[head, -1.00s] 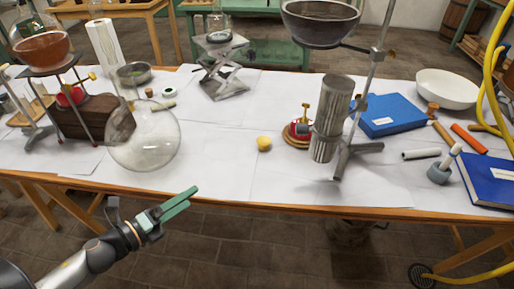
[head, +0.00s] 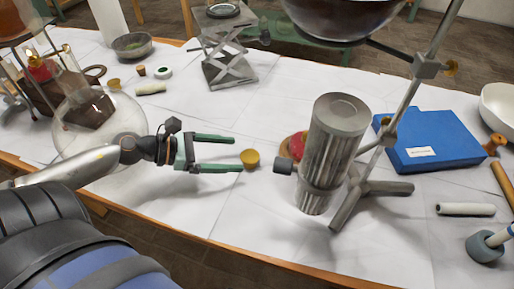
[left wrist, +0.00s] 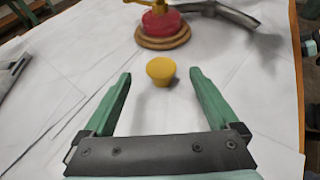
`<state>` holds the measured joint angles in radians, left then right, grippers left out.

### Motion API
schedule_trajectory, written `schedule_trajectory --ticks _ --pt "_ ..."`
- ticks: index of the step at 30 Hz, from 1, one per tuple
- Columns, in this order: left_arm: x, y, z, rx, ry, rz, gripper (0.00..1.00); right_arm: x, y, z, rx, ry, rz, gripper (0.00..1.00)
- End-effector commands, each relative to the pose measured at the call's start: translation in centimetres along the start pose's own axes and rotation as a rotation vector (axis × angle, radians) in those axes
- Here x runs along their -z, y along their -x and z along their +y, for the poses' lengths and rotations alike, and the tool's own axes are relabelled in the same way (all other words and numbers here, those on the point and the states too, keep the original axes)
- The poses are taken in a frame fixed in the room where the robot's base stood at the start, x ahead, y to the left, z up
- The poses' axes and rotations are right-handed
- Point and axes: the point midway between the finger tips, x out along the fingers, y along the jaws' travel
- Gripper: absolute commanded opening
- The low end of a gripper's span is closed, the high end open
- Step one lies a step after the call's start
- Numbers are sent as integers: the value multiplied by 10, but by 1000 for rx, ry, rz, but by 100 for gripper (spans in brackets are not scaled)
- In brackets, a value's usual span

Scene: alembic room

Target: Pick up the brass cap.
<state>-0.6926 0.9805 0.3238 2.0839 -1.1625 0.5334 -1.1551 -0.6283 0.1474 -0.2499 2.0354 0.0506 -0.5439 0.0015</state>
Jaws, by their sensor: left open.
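The brass cap (head: 250,158) is a small yellow, cup-like piece on the white-papered table, left of the metal cylinder. It also shows in the left wrist view (left wrist: 161,71), just beyond the fingertips and centred between them. My left gripper (head: 237,153) has green fingers spread apart and pointing right at the cap. In the left wrist view its fingers (left wrist: 160,75) are open, with the cap at the mouth of the gap and no visible contact. My right gripper is not in view.
Right of the cap stand a red burner on a wooden base (left wrist: 163,26) and a ribbed metal cylinder (head: 330,150) on a stand. A large glass flask (head: 95,135) is behind my left arm. A blue box (head: 430,138) lies at right. Paper before the cap is clear.

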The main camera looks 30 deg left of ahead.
Motion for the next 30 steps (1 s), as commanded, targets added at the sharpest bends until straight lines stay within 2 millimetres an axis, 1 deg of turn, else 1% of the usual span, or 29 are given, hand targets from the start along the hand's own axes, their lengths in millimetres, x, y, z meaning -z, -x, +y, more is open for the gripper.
schedule_trajectory --ticks 1,4,10,13,21,26,30 --pt "0 -5 0 1 -3 -1 94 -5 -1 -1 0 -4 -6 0" --pt "1 -12 0 0 -2 -1 94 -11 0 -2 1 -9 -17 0" --pt "2 -21 1 -1 -2 -1 94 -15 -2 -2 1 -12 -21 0" --pt "3 -30 1 0 -2 -1 94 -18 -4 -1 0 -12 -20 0" --pt "4 -56 2 -2 -1 -3 94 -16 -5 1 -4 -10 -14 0" --pt "4 -65 2 -3 1 -2 94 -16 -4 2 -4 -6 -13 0" --pt "5 -67 1 -2 1 -1 94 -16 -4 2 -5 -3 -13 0"
